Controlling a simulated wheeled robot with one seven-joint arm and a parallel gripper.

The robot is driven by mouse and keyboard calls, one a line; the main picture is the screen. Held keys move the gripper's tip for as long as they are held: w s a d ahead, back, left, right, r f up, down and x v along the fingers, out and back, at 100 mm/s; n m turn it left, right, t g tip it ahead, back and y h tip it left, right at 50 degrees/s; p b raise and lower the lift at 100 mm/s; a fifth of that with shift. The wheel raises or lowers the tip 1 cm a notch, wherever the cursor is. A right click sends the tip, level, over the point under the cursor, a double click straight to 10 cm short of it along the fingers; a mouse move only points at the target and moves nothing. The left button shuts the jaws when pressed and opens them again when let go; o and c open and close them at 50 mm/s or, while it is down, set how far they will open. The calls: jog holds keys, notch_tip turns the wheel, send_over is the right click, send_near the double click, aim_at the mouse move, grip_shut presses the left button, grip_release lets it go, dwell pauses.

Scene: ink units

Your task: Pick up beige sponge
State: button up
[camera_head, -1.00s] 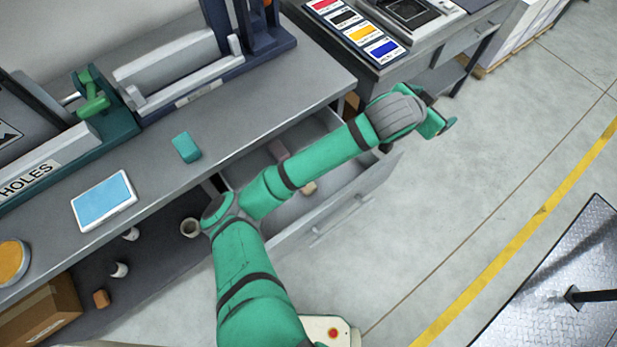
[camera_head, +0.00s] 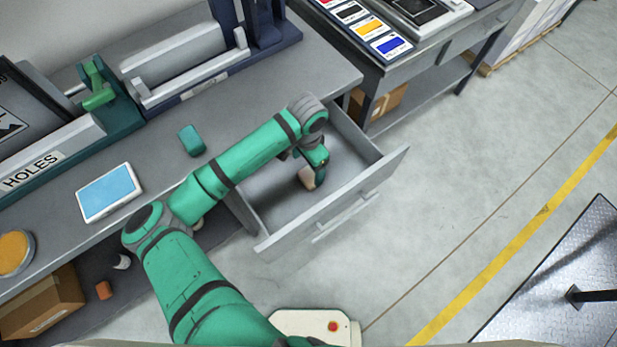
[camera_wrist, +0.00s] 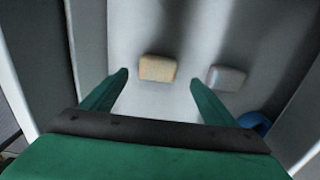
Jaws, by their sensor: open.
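The beige sponge (camera_wrist: 158,68) lies on the floor of an open drawer (camera_head: 290,212). In the wrist view it sits between and just beyond my two open, empty fingertips. In the head view the beige sponge (camera_head: 306,179) is partly covered by my gripper (camera_head: 317,172), which reaches down into the drawer. My gripper also shows in the wrist view (camera_wrist: 159,79). I cannot tell its exact height above the sponge.
A greyish-pink block (camera_wrist: 227,77) lies right of the sponge, beyond the right finger. A blue item (camera_wrist: 256,122) is beside that finger. The drawer's walls and front (camera_head: 345,210) surround the gripper. A teal block (camera_head: 191,140) and a tablet-like item (camera_head: 109,192) lie on the counter.

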aim_at(309, 176)
jog(key=shift+s+d+f, duration=0.1)
jog(key=shift+f, duration=1.8)
jog(key=shift+d+f, duration=0.1)
jog(key=shift+f, duration=1.8)
jog(key=c, duration=1.1)
